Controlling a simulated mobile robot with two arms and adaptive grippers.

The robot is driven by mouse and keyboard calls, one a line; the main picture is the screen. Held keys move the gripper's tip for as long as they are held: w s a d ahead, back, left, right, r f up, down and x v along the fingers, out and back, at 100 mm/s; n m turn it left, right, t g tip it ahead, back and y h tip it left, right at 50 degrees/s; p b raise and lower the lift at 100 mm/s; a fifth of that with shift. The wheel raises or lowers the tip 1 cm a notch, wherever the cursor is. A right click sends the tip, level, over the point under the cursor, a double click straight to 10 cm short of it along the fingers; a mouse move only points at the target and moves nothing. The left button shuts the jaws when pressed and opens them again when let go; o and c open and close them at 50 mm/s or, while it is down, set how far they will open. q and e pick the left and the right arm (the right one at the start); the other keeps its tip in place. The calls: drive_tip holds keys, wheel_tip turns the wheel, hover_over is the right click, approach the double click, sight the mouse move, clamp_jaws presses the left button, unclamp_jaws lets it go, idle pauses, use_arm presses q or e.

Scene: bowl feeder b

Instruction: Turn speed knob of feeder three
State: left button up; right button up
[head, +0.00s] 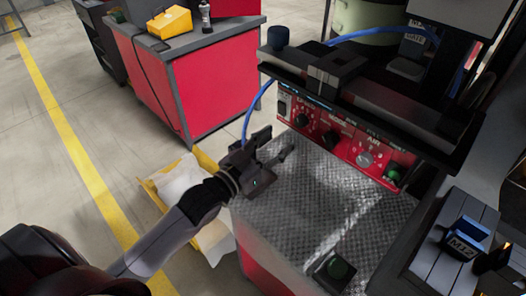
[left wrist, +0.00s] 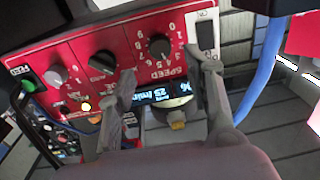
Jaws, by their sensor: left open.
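The red control panel (head: 345,137) stands at the back of the feeder's metal-plate top and carries a row of knobs. In the left wrist view, the black speed knob (left wrist: 160,46) sits under a white number scale, beside the word SPEED. It also shows at the panel's left end in the head view (head: 302,120). My left gripper (head: 277,147) is open and empty, in front of the panel's left part. In the left wrist view its two fingers (left wrist: 162,66) stand apart, with the knob between and beyond their tips. No contact shows. My right gripper is not in view.
Another black knob (left wrist: 102,63) and a grey knob (left wrist: 57,75) sit beside the speed knob. A rocker switch (left wrist: 206,36) is on its other side. A blue hose (head: 262,96) runs close by the gripper.

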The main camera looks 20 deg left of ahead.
use_arm(q)
drive_tip(key=v, duration=0.4)
drive_tip(key=shift+s, duration=0.2)
idle(0.4)
